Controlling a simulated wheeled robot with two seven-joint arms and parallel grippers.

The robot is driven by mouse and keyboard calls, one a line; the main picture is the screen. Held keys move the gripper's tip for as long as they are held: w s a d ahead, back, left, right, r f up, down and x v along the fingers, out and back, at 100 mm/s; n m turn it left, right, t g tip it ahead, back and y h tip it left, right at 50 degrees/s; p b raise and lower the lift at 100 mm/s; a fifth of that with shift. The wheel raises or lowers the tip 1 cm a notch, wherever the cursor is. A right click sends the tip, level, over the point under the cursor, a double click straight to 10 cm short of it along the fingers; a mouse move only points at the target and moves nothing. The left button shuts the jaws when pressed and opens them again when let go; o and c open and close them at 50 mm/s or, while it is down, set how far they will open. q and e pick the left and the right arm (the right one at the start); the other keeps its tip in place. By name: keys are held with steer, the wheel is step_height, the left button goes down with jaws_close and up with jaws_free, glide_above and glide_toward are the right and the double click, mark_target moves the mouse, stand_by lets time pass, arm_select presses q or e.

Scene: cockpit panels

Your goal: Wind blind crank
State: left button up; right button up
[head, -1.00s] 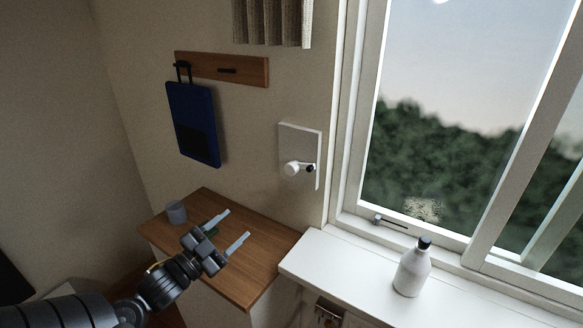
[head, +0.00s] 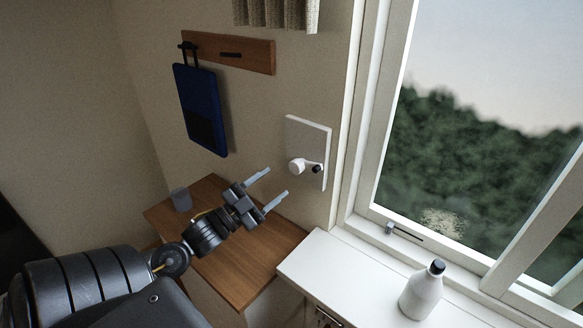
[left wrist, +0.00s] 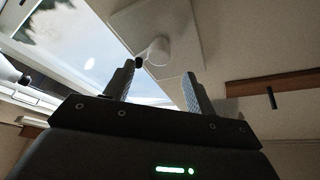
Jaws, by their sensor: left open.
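The blind crank (head: 298,167) is a white hub with a short arm and a dark knob (head: 317,169), on a white wall plate (head: 312,136) left of the window. In the left wrist view the crank (left wrist: 158,50) and its dark knob (left wrist: 139,62) show beyond the fingers. My left gripper (head: 278,182) is open and empty, above the wooden top, to the lower left of the crank and apart from it. In the left wrist view its two fingers (left wrist: 158,84) stand apart, with the knob near the left fingertip in the picture. My right gripper is not seen.
A wooden top (head: 254,258) with a grey cup (head: 181,199) lies below my left arm. A white bottle (head: 421,292) with a dark cap stands on the white sill (head: 318,262). A blue bag (head: 201,108) hangs from a wooden rail (head: 259,54). A pleated blind (head: 277,12) hangs above.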

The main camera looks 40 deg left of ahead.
mark_target(293, 169)
arm_select(q)
steer(key=p+x, duration=0.1)
steer(key=x, duration=0.4)
steer(key=shift+w+r+p, duration=0.2)
steer(key=shift+w+p, duration=0.05)
steer(key=shift+p, duration=0.05)
steer(key=shift+w+d, duration=0.2)
steer(key=shift+w, duration=0.4)
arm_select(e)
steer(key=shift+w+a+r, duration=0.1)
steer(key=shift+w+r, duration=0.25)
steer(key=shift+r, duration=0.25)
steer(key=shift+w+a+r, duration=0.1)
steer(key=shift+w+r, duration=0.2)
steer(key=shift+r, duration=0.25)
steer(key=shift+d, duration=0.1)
arm_select(q)
steer(key=shift+r, duration=0.1)
steer(key=c, duration=1)
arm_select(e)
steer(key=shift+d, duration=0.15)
